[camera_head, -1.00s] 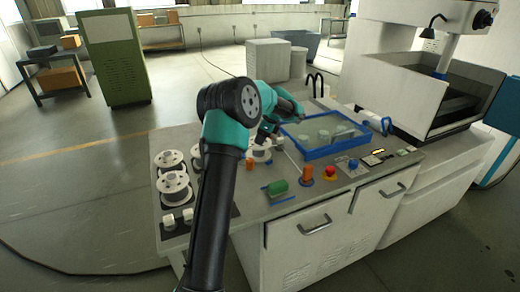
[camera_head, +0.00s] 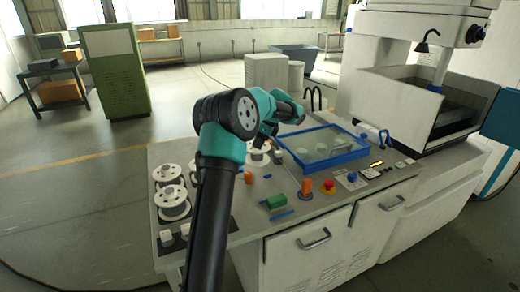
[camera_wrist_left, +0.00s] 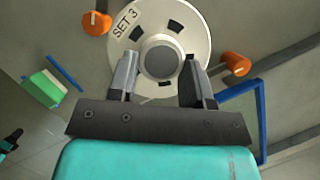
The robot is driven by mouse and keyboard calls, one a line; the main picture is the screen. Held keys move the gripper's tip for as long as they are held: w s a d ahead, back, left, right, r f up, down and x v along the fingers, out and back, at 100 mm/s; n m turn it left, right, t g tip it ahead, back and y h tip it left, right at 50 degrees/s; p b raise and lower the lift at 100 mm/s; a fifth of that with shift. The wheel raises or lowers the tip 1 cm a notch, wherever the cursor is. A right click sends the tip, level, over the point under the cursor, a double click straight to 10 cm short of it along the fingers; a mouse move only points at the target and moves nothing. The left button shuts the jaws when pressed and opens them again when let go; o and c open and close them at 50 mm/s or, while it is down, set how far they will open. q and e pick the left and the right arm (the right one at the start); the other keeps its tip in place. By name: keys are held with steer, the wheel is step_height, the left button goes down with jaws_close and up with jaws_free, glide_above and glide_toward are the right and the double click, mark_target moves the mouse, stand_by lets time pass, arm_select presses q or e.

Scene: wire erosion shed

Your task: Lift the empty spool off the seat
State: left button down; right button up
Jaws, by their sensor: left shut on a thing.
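The empty spool (camera_wrist_left: 200,25) shows in the left wrist view as a pale round flange marked "SET 3", with dark slots and a grey hub. My left gripper (camera_wrist_left: 160,85) is shut on it, one finger on each side of the hub. In the head view the pale spool (camera_head: 258,158) is partly hidden under my left gripper (camera_head: 262,142), over the worktop left of the blue-rimmed tray. I cannot tell how far it stands above the seat, which is hidden. My right gripper is not in view.
Other white spools (camera_head: 172,201) stand at the worktop's left end. An orange knob (camera_head: 306,187), a red button (camera_head: 328,186) and a green block (camera_head: 276,202) lie along the front. The blue-rimmed tray (camera_head: 345,157) is to the right, before the grey machine tank (camera_head: 410,98).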

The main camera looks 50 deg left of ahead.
arm_select(q)
step_height(320, 180, up, 5)
steer(key=shift+r, duration=0.15)
